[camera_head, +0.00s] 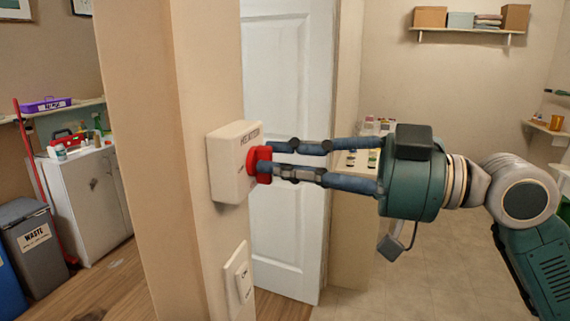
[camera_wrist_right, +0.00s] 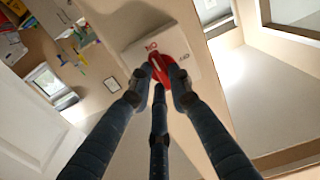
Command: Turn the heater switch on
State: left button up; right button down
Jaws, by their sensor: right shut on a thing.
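The heater switch is a white box (camera_head: 226,173) marked HEATER, fixed to the edge of a beige wall in the head view. Its red knob (camera_head: 252,167) sticks out from the box's right side. My right gripper (camera_head: 265,166) has its fingers closed on the red knob. In the right wrist view the white box (camera_wrist_right: 197,64) shows lettering on either side of the red knob (camera_wrist_right: 170,70), and the fingers hold the knob from both sides. Which way the knob points is partly hidden by the fingers. My left gripper is not in view.
A white light switch plate (camera_head: 238,281) is on the wall below the box. A white door (camera_head: 285,215) stands behind my fingers. A cabinet (camera_head: 85,195) and grey waste bin (camera_head: 33,240) are at the left. Shelves (camera_head: 465,31) hang at the upper right.

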jog(key=shift+f, duration=0.1)
jog(key=c, duration=1.6)
grip_release()
jog(key=v, duration=1.2)
